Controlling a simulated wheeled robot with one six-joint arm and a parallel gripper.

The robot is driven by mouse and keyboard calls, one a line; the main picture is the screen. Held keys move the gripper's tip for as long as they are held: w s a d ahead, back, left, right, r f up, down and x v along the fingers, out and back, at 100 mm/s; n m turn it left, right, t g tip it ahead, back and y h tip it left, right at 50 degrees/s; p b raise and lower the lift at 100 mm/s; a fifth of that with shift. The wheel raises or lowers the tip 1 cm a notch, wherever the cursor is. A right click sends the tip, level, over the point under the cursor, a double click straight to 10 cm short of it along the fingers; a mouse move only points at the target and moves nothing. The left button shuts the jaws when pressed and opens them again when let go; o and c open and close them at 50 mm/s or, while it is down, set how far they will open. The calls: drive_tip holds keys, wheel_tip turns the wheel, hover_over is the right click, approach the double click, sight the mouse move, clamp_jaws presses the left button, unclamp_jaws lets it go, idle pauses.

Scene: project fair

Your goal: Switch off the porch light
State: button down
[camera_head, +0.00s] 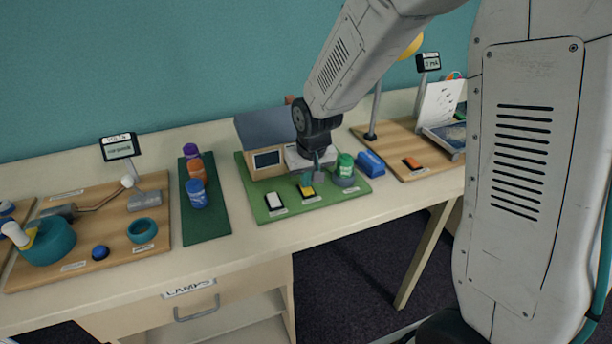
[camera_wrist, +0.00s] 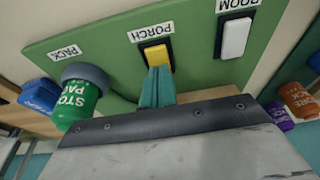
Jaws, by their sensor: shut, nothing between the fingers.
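The yellow PORCH switch (camera_head: 306,192) sits near the front edge of a green board (camera_head: 285,211), in front of a small model house (camera_head: 262,160). In the wrist view the yellow switch (camera_wrist: 156,54) lies in a dark frame below its PORCH label (camera_wrist: 150,32). My gripper (camera_head: 312,176) is shut and empty, with its teal fingertips (camera_wrist: 158,72) right at the switch. They hide part of it, and I cannot tell whether they touch it. The porch light itself cannot be made out; my arm hides part of the house.
The white ROOM switch (camera_head: 274,201) is left of the yellow one. A green pack (camera_head: 345,165) stands in a grey holder to the right, with a blue pack (camera_head: 370,163) beyond. Coloured cylinders stand on a dark green mat (camera_head: 205,225) at left.

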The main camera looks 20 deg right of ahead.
drive_tip(key=shift+s+r, duration=0.1)
drive_tip(key=shift+s, duration=0.25)
drive_tip(key=shift+r, duration=0.1)
drive_tip(key=shift+r, duration=0.35)
drive_tip(key=s+v, duration=0.1)
drive_tip(key=v, duration=1.2)
drive_tip(key=shift+s+f, duration=0.2)
drive_tip(key=shift+s, duration=0.1)
drive_tip(key=shift+d, duration=0.1)
drive_tip(key=s+d+r, duration=0.2)
drive_tip(key=s, duration=1)
drive_tip(key=s+d+r+g, duration=0.1)
drive_tip(key=s+d+r, duration=0.1)
drive_tip(key=s, duration=1)
drive_tip(key=shift+d+r, duration=0.4)
drive_tip(key=shift+d, duration=0.1)
